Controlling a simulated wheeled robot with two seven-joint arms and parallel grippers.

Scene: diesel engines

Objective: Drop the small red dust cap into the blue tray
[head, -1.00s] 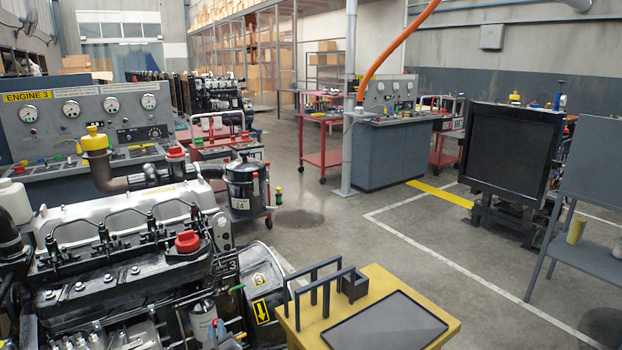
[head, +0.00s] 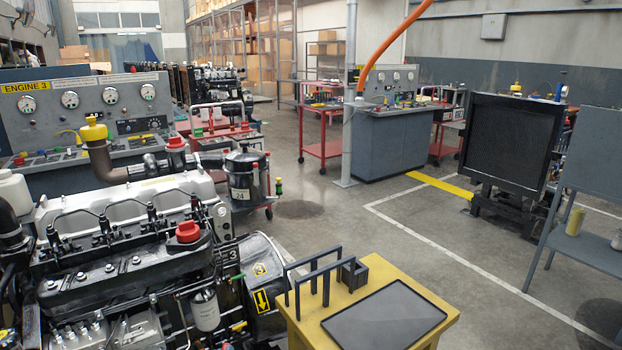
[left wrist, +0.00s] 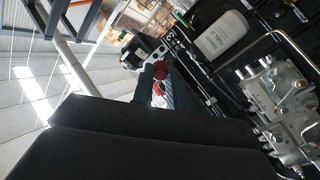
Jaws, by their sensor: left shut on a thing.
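In the left wrist view my left gripper (left wrist: 152,82) is shut on a small red piece (left wrist: 160,71), which looks like the dust cap. A second bit of red shows just below it. Much of the cap is hidden by the dark fingers and the large black gripper body. Neither gripper shows in the head view. A dark, shallow rectangular tray (head: 384,316) lies empty on the yellow stand at bottom centre; it looks near black, and I cannot tell it as blue. No clearly blue tray is in view.
The engine (head: 120,265) fills the lower left, with a red cap (head: 188,231) on top. The yellow stand (head: 309,328) also holds a dark rack (head: 318,277) and a small open box (head: 353,273). Clear floor (head: 420,265) lies right of the stand.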

